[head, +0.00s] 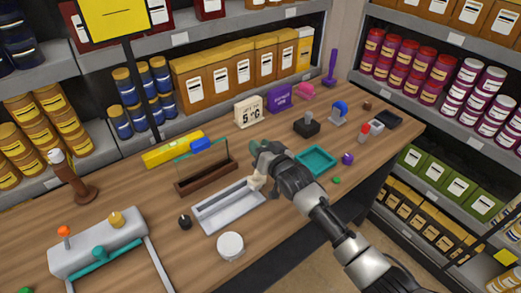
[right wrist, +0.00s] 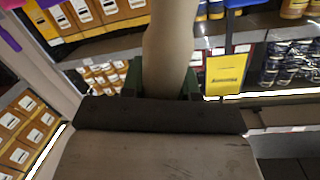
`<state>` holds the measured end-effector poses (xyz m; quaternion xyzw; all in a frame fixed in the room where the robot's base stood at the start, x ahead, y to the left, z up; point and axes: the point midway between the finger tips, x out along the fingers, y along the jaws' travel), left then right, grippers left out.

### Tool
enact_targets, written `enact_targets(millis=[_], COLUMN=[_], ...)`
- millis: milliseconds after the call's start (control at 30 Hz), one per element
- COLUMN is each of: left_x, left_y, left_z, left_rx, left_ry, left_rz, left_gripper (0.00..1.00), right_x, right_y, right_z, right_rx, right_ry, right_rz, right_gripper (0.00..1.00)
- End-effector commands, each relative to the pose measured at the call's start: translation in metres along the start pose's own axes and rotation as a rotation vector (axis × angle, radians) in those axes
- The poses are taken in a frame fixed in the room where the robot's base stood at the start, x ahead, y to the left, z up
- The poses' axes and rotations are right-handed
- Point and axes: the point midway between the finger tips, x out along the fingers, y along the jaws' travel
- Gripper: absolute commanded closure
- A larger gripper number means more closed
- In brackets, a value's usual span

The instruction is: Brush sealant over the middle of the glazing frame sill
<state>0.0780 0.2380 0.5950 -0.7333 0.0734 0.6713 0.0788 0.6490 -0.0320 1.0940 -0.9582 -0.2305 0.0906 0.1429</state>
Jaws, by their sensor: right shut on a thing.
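My right gripper (head: 259,163) is over the right end of a long pale grey tray (head: 222,213). It is shut on a beige brush-like thing (head: 257,182), whose lower end is at or just above the tray's right end; I cannot tell if they touch. In the right wrist view the beige thing (right wrist: 170,45) runs up from between my fingers (right wrist: 158,90). The glazing frame (head: 207,181), a brown wooden sill with a clear upright pane, stands just behind the tray, left of my gripper. My left gripper is not in view.
A yellow level (head: 173,149) and a blue block (head: 201,145) are behind the frame. A black knob (head: 184,221) and white round tin (head: 230,246) are near the tray. A teal tray (head: 316,161) lies right of my gripper. A grey pump-like machine (head: 97,243) stands front left.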

Motion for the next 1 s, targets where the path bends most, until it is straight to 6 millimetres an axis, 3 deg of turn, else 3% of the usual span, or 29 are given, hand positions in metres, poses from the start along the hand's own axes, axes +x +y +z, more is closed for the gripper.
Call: enact_targets(millis=[100,300,1000], left_x=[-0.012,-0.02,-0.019], left_y=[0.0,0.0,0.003], left_z=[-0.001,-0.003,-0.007], left_rx=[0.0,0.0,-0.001], left_ry=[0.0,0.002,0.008], left_rz=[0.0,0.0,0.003], left_gripper=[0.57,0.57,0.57], right_x=[0.0,0.001,0.001], right_y=[-0.004,-0.006,-0.005], right_z=[-0.015,-0.027,-0.027], right_rx=[0.0,0.0,0.0], right_ry=[0.003,0.003,0.003], right_rz=[0.001,0.004,0.004], right_gripper=[0.94,0.94,0.94])
